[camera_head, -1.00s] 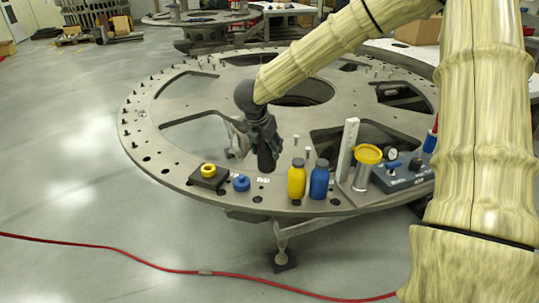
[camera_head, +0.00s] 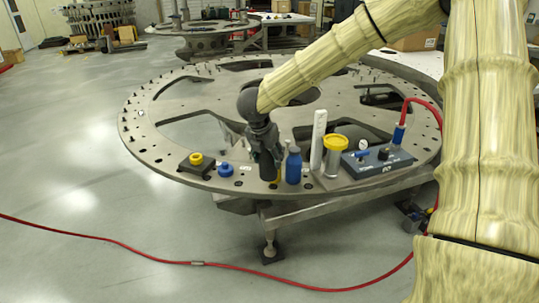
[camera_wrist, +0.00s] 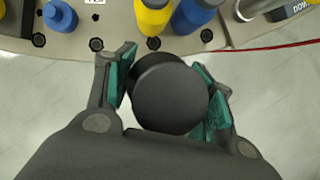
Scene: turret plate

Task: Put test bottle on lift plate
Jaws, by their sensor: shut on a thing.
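My gripper (camera_head: 264,150) is shut on a dark grey bottle (camera_head: 267,170), which seems to be the test bottle. In the wrist view the bottle's round dark top (camera_wrist: 171,98) sits between the green finger pads. The bottle is upright just in front of the turret plate's near rim, over floor in the wrist view. A yellow disc on a clear cylinder (camera_head: 335,143), possibly the lift plate, stands to the right beside a white upright post (camera_head: 318,140). In the head view my gripper hides most of the yellow bottle, which shows in the wrist view (camera_wrist: 153,14).
A blue bottle (camera_head: 293,168) stands just right of my gripper. A blue-capped item (camera_head: 225,169) and a black block with yellow ring (camera_head: 196,161) are to the left. A control box (camera_head: 378,161) with a red hose (camera_head: 424,103) is at right. The turret plate (camera_head: 160,150) has large openings.

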